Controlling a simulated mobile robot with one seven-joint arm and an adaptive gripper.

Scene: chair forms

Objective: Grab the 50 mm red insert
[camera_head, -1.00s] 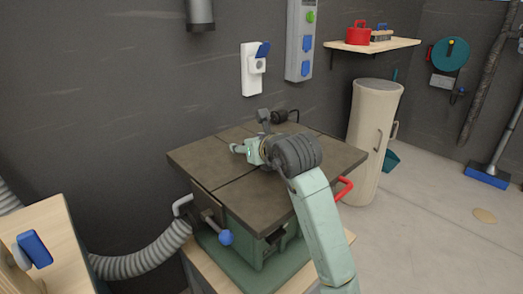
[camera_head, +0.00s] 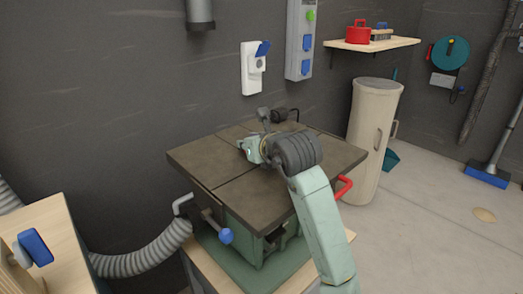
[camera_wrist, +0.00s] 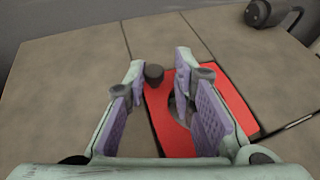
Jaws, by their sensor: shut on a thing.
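The red insert (camera_wrist: 228,95) is a flat red plate with a dark hole, seen in the wrist view over the grey-brown table top (camera_wrist: 60,80). No size marking is readable. My gripper (camera_wrist: 160,72) has purple-padded fingers on both sides of the insert's left part, with the right finger over the hole. It is shut on the insert. A short dark knob (camera_wrist: 153,73) stands between the fingertips. In the head view my gripper (camera_head: 246,147) is low over the machine's table, and the insert is hidden there. Whether it is lifted, I cannot tell.
A blue-knobbed handle (camera_head: 226,236) and a red handle (camera_head: 343,188) stick out below the table. A beige bin (camera_head: 372,130) stands behind right.

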